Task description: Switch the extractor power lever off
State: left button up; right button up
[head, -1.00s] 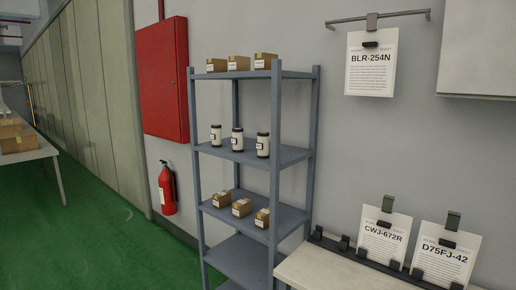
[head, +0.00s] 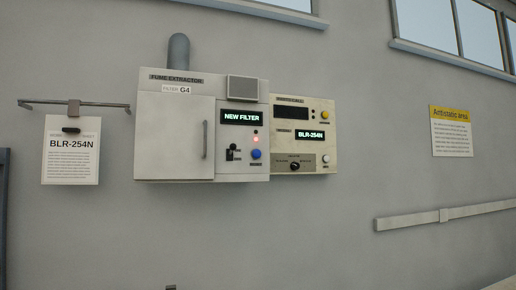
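The fume extractor (head: 174,135) is a pale wall cabinet with a closed door, a vertical handle and a "FILTER G4" label. Its display (head: 242,117) reads "NEW FILTER", and a small red light (head: 256,139) glows below it. A small black lever (head: 232,153) sits on the panel right of the door handle. Its labels are too small to read, and I cannot tell its position for certain. A blue button (head: 256,154) is to its right. Neither of my grippers is in view.
A cream control unit (head: 318,120) adjoins the extractor on the right, with a "BLR-254N" display and a knob. A "BLR-254N" sheet (head: 71,165) hangs from a rail at left. A yellow-headed notice (head: 451,132) and a wall rail (head: 446,214) are at right.

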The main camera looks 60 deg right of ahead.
aim_at(233, 147)
jog(key=z, duration=1.55)
